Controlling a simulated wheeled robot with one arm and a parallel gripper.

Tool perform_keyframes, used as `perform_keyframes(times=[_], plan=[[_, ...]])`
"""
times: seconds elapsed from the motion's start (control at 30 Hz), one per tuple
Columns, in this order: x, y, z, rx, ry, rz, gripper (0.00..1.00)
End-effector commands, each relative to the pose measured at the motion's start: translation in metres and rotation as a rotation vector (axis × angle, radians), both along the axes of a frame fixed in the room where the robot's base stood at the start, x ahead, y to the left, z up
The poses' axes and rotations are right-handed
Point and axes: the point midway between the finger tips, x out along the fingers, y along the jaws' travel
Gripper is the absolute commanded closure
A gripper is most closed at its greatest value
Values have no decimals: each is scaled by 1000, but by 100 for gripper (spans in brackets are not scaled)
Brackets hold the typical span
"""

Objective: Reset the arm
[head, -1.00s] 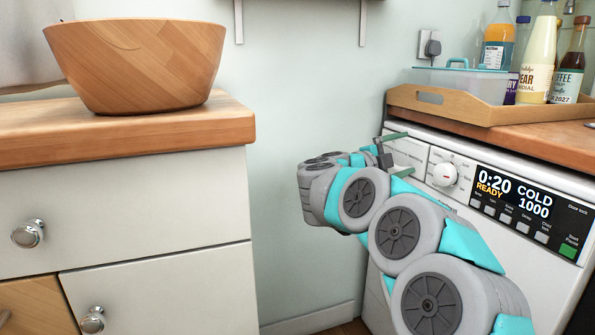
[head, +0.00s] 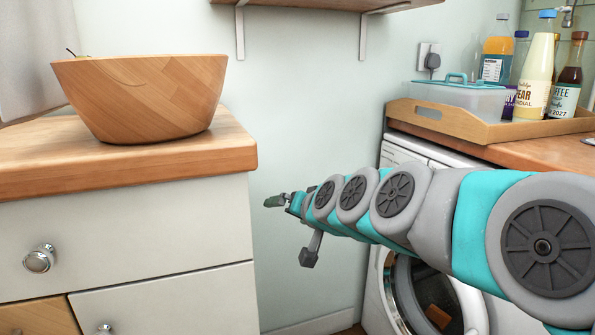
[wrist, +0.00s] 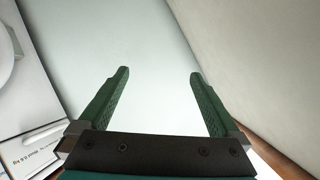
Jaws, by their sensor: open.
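My gripper (wrist: 158,75) is open and empty in the wrist view, its two green fingers apart with the pale wall between and beyond them. In the head view my gripper (head: 274,201) is at the far end of my outstretched arm, in the gap between the white drawer unit (head: 140,240) and the washing machine (head: 375,290). It appears seen side-on there, close to the wall, and touches nothing that I can make out. My arm hides the washing machine's control panel.
A wooden bowl (head: 145,100) stands on the left wooden counter (head: 60,175). A wooden tray (head: 470,126) with a lidded box (head: 455,93) and several bottles stands on the right counter. A shelf (head: 320,4) juts from the wall above.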

Motion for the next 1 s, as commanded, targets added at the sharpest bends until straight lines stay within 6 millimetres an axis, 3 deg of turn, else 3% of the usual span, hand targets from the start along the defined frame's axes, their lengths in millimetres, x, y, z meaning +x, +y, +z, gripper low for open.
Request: perform_keyframes(times=[0.03, 0.2, 0.3, 0.43, 0.6, 0.7, 0.8, 1.0], plan=[[-26, -5, -19, -59, 70, 39, 1], [-117, -34, -88, -239, 332, 141, 1], [-173, -60, -120, -330, 488, 175, 1], [-247, -98, -153, -434, 700, 195, 1], [-330, -140, -173, -523, 936, 194, 1], [-362, -155, -178, -550, 1029, 189, 1], [-379, -163, -179, -563, 1077, 184, 1], [-385, -166, -179, -567, 1094, 183, 1]])
